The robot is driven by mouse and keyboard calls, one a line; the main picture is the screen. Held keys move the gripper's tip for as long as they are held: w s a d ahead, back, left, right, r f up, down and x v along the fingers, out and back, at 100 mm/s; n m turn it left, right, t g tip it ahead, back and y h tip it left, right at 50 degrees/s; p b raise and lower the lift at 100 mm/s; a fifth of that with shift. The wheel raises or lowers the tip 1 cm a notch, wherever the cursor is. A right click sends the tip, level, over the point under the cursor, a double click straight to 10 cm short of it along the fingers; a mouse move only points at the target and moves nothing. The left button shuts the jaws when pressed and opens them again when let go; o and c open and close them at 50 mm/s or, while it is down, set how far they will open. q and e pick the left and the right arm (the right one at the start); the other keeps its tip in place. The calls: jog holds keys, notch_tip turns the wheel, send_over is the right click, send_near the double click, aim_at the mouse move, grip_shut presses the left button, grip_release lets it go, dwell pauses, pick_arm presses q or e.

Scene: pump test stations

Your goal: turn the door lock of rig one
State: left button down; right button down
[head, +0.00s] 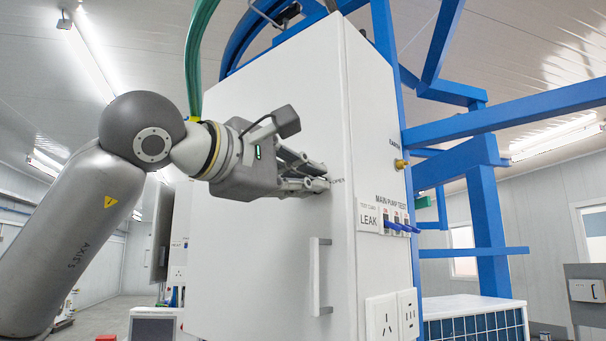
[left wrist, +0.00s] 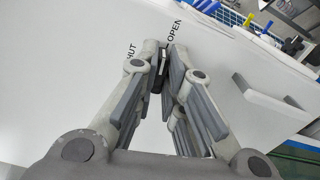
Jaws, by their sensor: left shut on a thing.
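The door lock (left wrist: 157,77) is a small dark piece on the white cabinet door (head: 265,245), mostly hidden between my fingers. My left gripper (head: 322,178) is at the door's upper right part, its fingertips against the panel. In the left wrist view my left gripper (left wrist: 160,58) is shut on the lock. The printed words OPEN and SHUT, partly covered, stand beside the fingertips. The door is closed, with a pale bar handle (head: 319,277) below the gripper; the handle also shows in the left wrist view (left wrist: 268,102). My right gripper is not in view.
A blue steel frame (head: 480,190) stands to the right. A green hose (head: 195,60) hangs above my left wrist.

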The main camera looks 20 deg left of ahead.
pick_arm(q)
jog(key=shift+m, duration=0.9)
jog(key=c, duration=1.5)
grip_release()
jog(key=shift+c, duration=0.2)
jog(key=v, duration=1.2)
jog(key=shift+f, duration=0.1)
